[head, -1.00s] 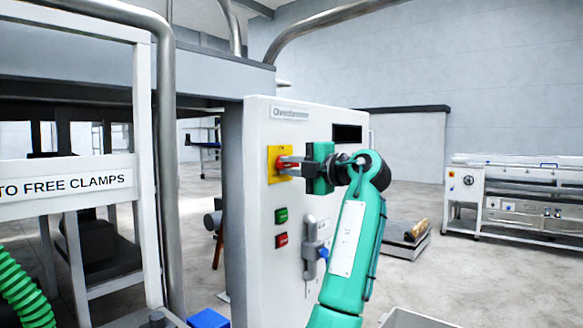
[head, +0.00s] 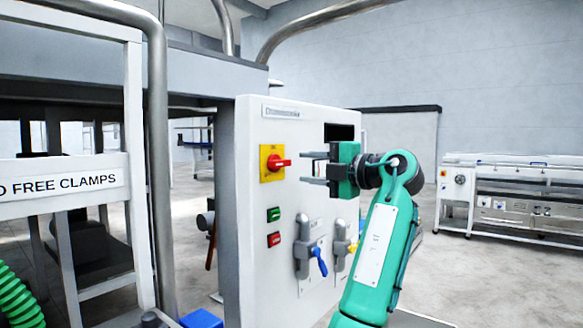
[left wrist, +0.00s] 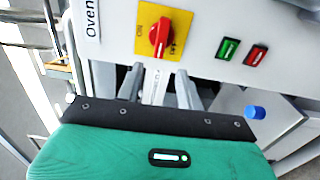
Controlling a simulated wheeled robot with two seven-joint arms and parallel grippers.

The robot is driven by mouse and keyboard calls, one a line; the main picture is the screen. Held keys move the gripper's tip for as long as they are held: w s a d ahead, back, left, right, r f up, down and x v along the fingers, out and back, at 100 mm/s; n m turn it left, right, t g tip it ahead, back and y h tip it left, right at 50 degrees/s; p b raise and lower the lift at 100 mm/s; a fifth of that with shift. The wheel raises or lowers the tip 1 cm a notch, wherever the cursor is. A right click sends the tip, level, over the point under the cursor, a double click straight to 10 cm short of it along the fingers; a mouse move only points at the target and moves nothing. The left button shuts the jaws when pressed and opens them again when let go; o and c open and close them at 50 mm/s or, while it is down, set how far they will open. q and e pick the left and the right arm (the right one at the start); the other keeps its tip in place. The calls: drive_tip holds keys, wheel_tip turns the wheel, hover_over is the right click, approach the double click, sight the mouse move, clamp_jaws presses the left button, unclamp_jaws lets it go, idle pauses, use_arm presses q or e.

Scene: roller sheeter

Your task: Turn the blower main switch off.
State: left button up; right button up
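A red rotary switch (head: 279,163) sits on a yellow plate (head: 266,176) on a white cabinet panel. Its handle lies about horizontal and points right in the head view. In the left wrist view the red handle (left wrist: 160,36) stands nearly along the picture's height, with small lettering on the yellow plate. The panel label starts with "Oven" in the wrist view; the rest is unclear. My left gripper (head: 313,168) is open and empty, to the right of the switch, fingers pointing at the panel. Its spread fingers (left wrist: 160,88) are apart from the handle. My right gripper is not in view.
A green button (head: 273,214) and a red button (head: 274,240) sit below the switch. Grey levers, one with a blue handle (head: 319,262), are lower on the panel. A long machine (head: 510,195) stands far right; floor between is clear.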

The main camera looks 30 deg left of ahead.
use_arm(q)
drive_tip(key=d, duration=0.6)
drive_tip(key=shift+s, duration=0.25)
idle(0.3)
